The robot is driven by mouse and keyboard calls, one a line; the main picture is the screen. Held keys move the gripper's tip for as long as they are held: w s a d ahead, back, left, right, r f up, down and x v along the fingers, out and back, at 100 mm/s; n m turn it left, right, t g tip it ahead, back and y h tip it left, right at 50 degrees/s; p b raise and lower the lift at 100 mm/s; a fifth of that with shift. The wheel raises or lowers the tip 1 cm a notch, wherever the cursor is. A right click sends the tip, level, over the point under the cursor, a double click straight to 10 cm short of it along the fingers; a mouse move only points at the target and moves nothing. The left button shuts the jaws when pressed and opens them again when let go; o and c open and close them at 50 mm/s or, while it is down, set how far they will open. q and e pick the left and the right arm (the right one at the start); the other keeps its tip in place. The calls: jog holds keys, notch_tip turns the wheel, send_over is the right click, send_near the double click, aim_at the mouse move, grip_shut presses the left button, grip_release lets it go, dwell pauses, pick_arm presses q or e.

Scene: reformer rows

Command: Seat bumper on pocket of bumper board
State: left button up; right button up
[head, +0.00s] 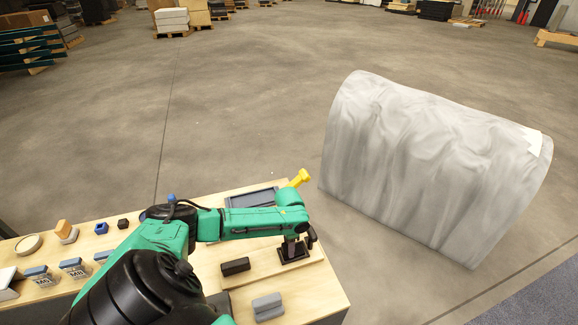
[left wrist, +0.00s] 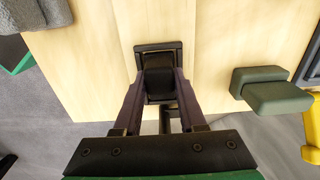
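The bumper board (head: 225,286) is a pale wooden slab at the right end of the bench, and it also fills the middle of the left wrist view (left wrist: 100,70). On it is a square black frame, the pocket (head: 283,257), also seen in the left wrist view (left wrist: 175,47). My left gripper (head: 292,240) points down over it. Its fingers stand on both sides of a black block, the bumper (left wrist: 158,85), and appear to touch it. The bumper's lower end overlaps the frame; whether it is fully down inside is hidden. My right gripper is not in view.
A dark block (head: 235,266) sits on the board left of the pocket. A grey block (head: 267,306) lies near the front edge. A grey-green block (left wrist: 265,90), dark tray (head: 250,198) and yellow object (head: 300,178) are close by. A large grey covered shape (head: 430,170) stands beyond the bench.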

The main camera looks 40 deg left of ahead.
pick_arm(q)
jog(key=o, duration=0.4)
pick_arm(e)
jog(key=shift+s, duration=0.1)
pick_arm(q)
notch_tip(320, 180, up, 2)
jog(key=shift+p, duration=0.45)
notch_tip(320, 180, up, 13)
jog(key=p, duration=0.2)
jog(key=shift+f+p, duration=0.2)
jog(key=shift+p, duration=0.15)
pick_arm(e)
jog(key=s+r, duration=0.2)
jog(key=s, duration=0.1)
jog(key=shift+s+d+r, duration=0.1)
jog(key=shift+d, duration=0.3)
